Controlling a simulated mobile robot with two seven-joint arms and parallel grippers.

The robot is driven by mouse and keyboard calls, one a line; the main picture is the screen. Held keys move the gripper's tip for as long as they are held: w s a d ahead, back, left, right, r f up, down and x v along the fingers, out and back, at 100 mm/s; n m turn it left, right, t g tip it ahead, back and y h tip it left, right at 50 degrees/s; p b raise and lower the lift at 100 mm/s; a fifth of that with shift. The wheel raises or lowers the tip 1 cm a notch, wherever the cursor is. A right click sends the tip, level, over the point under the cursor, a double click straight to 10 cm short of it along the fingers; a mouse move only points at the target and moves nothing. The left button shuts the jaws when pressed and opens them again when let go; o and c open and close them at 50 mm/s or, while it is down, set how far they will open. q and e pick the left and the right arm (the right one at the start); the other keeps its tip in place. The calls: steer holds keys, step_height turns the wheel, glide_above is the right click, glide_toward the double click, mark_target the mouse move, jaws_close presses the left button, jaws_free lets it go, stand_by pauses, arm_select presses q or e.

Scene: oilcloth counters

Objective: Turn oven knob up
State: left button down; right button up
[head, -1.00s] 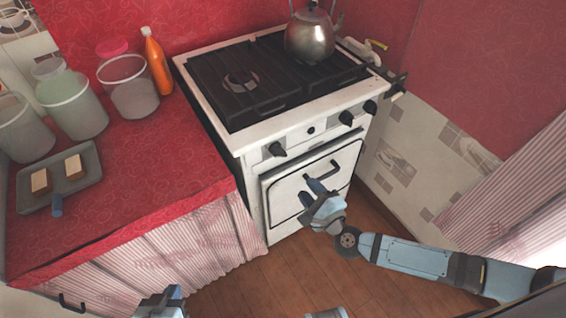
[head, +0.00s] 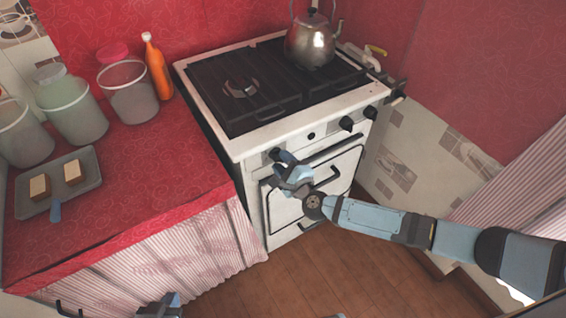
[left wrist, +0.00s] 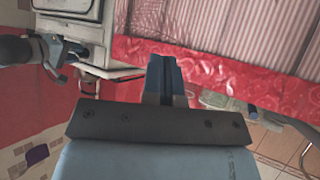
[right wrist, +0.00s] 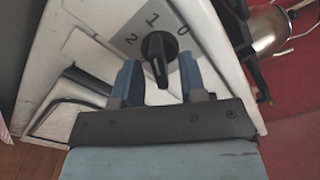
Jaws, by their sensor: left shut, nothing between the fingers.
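The white stove (head: 290,128) has black knobs along its front edge. My right gripper (head: 281,160) is at the left-hand knob, above the oven door, and largely hides it in the head view. In the right wrist view, that black knob (right wrist: 160,53) sits on a panel marked 0, 1 and 2, its long grip roughly vertical in the picture. The right fingers (right wrist: 160,82) are open, one on each side of the knob, with gaps visible. My left gripper (head: 160,304) is low at the bottom of the head view, and its fingers (left wrist: 165,78) are shut and empty.
Two more knobs, one in the middle (head: 347,124) and one at the right (head: 370,111), are on the stove front. A metal kettle (head: 312,42) stands on the hob. The red counter (head: 150,180) at left holds jars, an orange bottle (head: 158,70) and a tray (head: 88,160).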

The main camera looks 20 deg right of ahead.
jaws_close()
